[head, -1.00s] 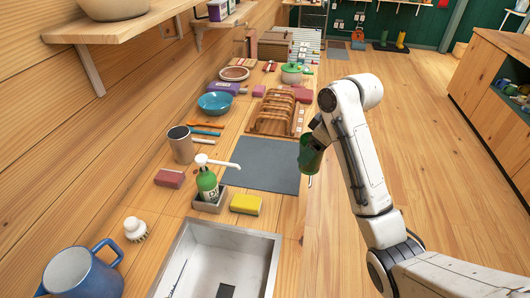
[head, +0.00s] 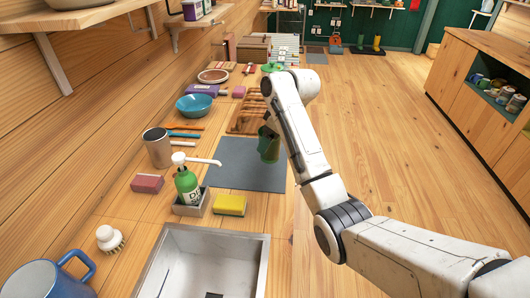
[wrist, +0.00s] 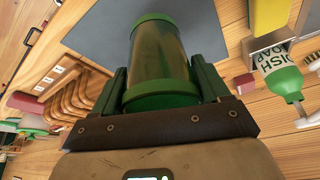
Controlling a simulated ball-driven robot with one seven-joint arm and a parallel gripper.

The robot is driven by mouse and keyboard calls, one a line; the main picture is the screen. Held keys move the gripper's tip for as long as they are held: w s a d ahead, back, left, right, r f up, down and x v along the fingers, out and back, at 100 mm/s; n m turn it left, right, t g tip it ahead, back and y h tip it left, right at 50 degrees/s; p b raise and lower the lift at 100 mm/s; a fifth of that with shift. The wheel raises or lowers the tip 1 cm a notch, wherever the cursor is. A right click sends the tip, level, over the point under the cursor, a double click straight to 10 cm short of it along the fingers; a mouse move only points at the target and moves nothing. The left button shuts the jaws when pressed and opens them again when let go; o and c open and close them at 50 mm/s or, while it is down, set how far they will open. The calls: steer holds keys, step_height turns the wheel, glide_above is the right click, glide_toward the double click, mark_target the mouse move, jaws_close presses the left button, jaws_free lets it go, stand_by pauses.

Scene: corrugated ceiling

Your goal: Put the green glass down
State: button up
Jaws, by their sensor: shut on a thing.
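The green glass (head: 268,146) is in my gripper (wrist: 160,95). In the wrist view the glass (wrist: 160,52) is see-through with green bands at both ends, and it sits between the two dark green fingers, which are shut on it. In the head view the glass is over the right part of the grey mat (head: 240,172), beside the wooden rack. My arm hides part of the gripper there. I cannot tell whether the glass touches the mat.
The green soap bottle (head: 187,186), yellow sponge (head: 230,205) and sink (head: 196,235) are in front of the mat. A wooden rack (head: 246,118) stands behind it. A grey-brown cup (head: 157,148) is to the left. Most of the mat's left part is bare.

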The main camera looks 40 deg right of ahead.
steer(key=w+f, duration=0.3)
steer(key=shift+d+f, duration=0.1)
steer(key=shift+d, duration=0.15)
steer(key=shift+s+f+p, duration=0.1)
steer(key=shift+f+p, duration=0.6)
steer(key=shift+f, duration=0.8)
steer(key=shift+f, duration=0.1)
steer(key=o, duration=1.4)
steer(key=b+v, duration=0.1)
steer(key=v, duration=1.1)
steer(key=shift+s, duration=0.1)
